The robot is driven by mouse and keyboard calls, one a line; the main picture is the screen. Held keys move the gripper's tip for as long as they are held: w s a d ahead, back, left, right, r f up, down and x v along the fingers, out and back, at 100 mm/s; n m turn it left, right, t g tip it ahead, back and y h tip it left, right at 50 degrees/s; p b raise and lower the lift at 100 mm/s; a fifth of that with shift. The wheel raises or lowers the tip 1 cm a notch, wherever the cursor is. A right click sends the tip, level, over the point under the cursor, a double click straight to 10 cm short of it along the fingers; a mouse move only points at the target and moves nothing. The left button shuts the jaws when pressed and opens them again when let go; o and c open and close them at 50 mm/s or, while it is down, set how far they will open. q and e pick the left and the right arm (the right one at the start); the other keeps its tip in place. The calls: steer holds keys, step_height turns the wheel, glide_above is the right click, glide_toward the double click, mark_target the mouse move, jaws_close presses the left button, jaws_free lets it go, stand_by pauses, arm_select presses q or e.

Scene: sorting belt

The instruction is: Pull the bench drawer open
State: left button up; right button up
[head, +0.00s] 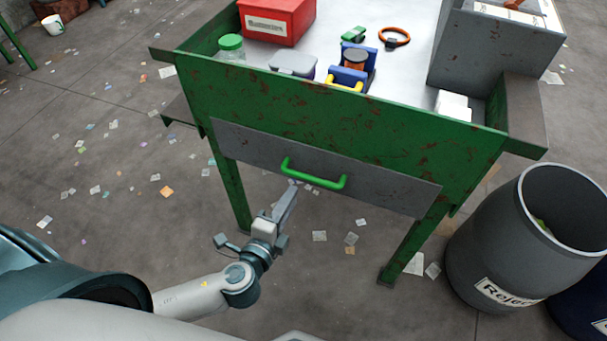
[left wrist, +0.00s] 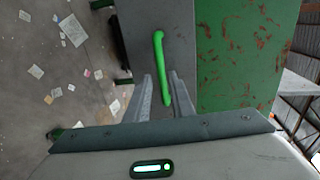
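The bench (head: 330,118) is green, rusty metal. Its grey drawer front (head: 391,190) sits below the top edge and looks flush with the bench. A green bar handle (head: 318,180) is fixed across the drawer front. My left gripper (head: 291,190) is just in front of the drawer, at the handle's left part. In the left wrist view, the fingers (left wrist: 163,95) are apart, with the green handle (left wrist: 159,62) lined up in the gap between them. I cannot tell whether they touch it. My right gripper is not in view.
On the bench top are a red box (head: 277,20), a green-lidded jar (head: 231,45), a blue holder (head: 350,72) and a grey bin (head: 497,45). A grey reject barrel (head: 500,250) stands at the right. Paper scraps litter the floor; the floor left of the bench is otherwise open.

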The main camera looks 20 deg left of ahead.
mark_target(302, 178)
arm_select(q)
steer(key=x, duration=0.6)
steer(key=shift+x, duration=1.15)
steer(key=shift+w+f+p, duration=0.1)
steer(key=shift+w+p, duration=0.2)
steer(key=shift+w, duration=0.5)
jaws_close()
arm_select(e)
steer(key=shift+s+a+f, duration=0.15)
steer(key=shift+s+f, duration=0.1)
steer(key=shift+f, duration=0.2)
